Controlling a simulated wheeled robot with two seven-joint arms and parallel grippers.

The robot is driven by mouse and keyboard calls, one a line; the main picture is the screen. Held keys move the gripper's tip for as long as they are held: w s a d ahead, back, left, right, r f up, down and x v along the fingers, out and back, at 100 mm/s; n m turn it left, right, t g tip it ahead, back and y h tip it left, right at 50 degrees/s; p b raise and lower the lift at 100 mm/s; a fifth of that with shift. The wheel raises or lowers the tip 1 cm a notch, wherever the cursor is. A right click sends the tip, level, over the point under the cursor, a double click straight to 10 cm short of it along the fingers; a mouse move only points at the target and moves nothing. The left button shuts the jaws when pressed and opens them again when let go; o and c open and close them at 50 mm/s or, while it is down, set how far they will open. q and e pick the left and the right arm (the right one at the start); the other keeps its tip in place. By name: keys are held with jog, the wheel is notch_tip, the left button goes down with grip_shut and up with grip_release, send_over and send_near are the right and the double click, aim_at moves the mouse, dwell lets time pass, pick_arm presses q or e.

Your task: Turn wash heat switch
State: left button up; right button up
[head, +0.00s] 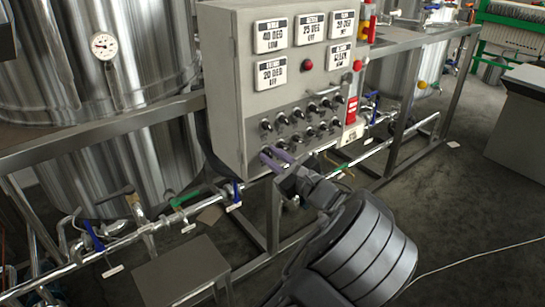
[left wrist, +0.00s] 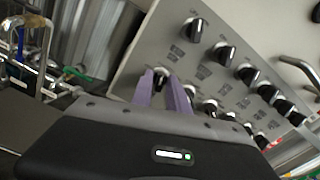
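The grey control panel (head: 230,95) carries two rows of black rotary switches (head: 310,117) on its lower half. Their labels are too small to read, so I cannot tell which is the wash heat switch. My left gripper (head: 275,157) has its two purple fingers at the lower left end of the switch rows. In the left wrist view the fingers (left wrist: 162,84) stand apart, with a lower-row switch (left wrist: 160,76) between or just beyond their tips. I cannot tell whether they touch it. My right gripper is not in view.
Several white display plates (head: 271,36) sit above the switches, with "DEG" readings. A red button (head: 307,64) and a panel handle (head: 342,84) are nearby. Steel tanks (head: 100,110) stand behind a metal frame, with pipes and valves below. Open floor (head: 460,210) lies to the right.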

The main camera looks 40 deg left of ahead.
pick_arm(q)
grip_shut()
jog(key=shift+n, duration=0.4)
jog(key=n+b, duration=0.1)
jog(key=n, duration=0.2)
jog(key=shift+f, duration=0.15)
jog(key=shift+n+b, duration=0.95)
jog(key=shift+n, duration=1.15)
jog(key=shift+o, duration=2.1)
grip_release()
